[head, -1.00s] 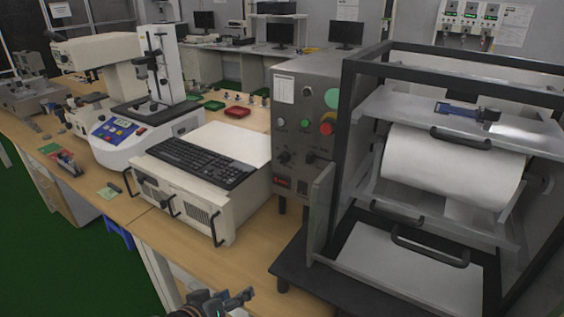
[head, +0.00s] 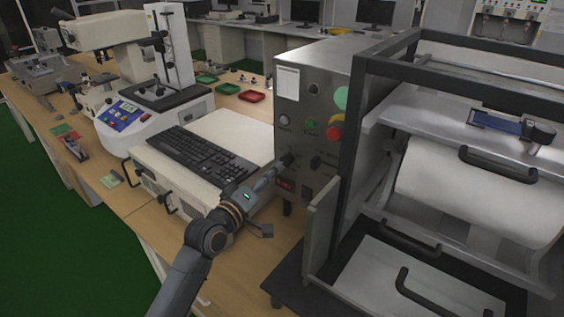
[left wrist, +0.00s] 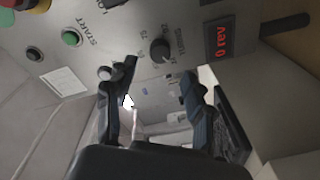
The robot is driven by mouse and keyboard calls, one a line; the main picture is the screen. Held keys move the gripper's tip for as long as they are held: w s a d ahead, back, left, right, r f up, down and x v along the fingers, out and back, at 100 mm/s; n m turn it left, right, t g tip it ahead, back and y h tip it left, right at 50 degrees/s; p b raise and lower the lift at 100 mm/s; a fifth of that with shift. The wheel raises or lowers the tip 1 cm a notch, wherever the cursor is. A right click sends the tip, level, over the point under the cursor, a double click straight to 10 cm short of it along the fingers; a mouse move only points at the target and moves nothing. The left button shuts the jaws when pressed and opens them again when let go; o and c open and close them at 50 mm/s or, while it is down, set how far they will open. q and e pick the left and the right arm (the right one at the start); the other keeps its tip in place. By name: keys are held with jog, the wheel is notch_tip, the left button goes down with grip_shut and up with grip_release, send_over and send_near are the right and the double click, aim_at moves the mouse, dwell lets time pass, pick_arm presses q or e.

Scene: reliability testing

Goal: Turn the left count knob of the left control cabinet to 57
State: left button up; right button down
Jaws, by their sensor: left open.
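The grey control cabinet (head: 313,73) stands right of centre in the head view, its front panel carrying knobs, buttons and a red display (head: 285,183). The left black knob (head: 289,158) is above the display. In the left wrist view this knob (left wrist: 160,50) has a printed scale, and the display (left wrist: 222,38) reads 0 rev. My left gripper (left wrist: 158,72) is open, with its fingertips either side of the knob in the picture and no visible contact. In the head view, my left gripper (head: 277,170) is at the panel beside the knob. My right gripper is out of view.
A second black knob (head: 316,162) is just to the right. A black frame (head: 350,150) stands right of the panel. A keyboard (head: 200,155) lies on the white box left of it.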

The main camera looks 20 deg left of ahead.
aim_at(284, 162)
pick_arm(q)
jog(key=x, duration=0.4)
jog(key=shift+w, duration=0.2)
jog(key=shift+w+d, duration=0.15)
jog(key=shift+w, duration=0.25)
jog(key=shift+w+d, duration=0.1)
jog(key=shift+w, duration=0.3)
grip_shut()
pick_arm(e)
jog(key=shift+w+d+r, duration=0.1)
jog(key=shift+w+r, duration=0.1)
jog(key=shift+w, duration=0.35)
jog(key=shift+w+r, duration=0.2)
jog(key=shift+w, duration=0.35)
